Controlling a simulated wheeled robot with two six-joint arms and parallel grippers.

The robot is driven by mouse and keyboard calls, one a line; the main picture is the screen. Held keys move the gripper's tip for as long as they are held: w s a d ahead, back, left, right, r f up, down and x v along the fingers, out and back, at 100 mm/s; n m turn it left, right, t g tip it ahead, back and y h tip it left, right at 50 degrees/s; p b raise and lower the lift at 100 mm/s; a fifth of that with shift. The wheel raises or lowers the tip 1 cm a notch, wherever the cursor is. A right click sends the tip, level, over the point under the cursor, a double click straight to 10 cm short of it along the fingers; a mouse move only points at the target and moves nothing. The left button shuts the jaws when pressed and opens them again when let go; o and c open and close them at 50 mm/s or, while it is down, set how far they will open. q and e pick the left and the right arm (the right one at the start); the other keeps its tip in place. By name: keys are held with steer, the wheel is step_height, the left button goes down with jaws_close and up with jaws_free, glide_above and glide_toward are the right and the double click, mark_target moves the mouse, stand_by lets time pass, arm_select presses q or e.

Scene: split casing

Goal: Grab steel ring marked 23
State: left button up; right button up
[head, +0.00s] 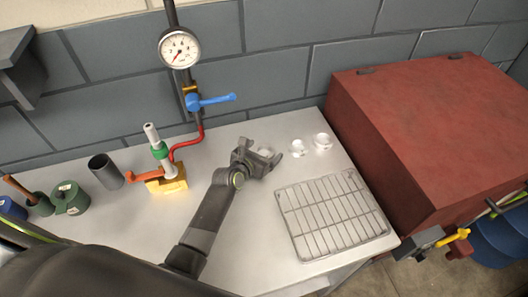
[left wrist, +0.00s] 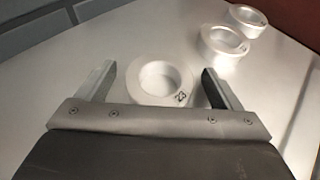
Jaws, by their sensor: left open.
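The steel ring marked 23 (left wrist: 148,96) lies flat on the bench, its number readable on the near rim in the left wrist view. In the head view the ring (head: 265,153) sits between the fingers, partly hidden by them. My left gripper (left wrist: 158,70) is open, with one finger on each side of the ring and a visible gap to each. In the head view my left gripper (head: 265,158) is low over the bench. My right gripper is not in view.
Two more pale rings (head: 298,147) (head: 322,141) stand just right of the gripper. A wire rack (head: 333,215) lies in front of them. A red chest (head: 430,125) stands at the right. A pipe gauge (head: 179,48) and blue valve (head: 208,101) rise behind; a yellow-based fitting (head: 167,182) stands left.

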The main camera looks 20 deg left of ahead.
arm_select(q)
steer(key=shift+r, duration=0.1)
steer(key=c, duration=1.4)
